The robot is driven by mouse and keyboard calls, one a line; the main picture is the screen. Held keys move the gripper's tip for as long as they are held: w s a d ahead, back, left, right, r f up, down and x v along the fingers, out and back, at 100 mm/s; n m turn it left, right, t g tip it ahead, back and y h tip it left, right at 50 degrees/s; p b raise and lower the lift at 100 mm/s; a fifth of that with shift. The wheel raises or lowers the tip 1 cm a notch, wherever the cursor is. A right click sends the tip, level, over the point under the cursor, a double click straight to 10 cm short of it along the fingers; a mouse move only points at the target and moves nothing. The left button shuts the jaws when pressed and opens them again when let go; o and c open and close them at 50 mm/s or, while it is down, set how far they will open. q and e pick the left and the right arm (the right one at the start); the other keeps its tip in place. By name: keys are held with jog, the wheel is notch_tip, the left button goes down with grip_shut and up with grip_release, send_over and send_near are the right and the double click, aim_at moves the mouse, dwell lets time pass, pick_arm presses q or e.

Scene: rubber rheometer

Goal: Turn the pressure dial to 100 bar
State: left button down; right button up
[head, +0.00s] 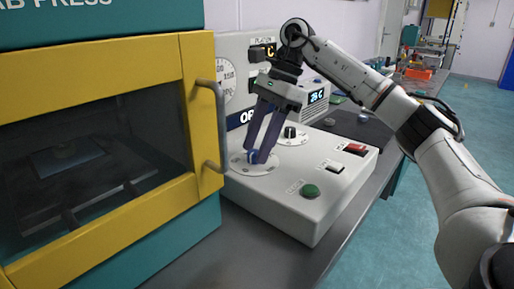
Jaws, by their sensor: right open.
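The control box (285,205) of the lab press stands on the bench. Whether the fingers touch the knob I cannot tell. The dial's scale marks are too small to read. My left gripper is out of view.
A second dial with a black knob (290,132) is just behind.

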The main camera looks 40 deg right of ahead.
jog(key=shift+f, duration=0.2)
jog(key=shift+c, duration=0.2)
jog(key=c, duration=1)
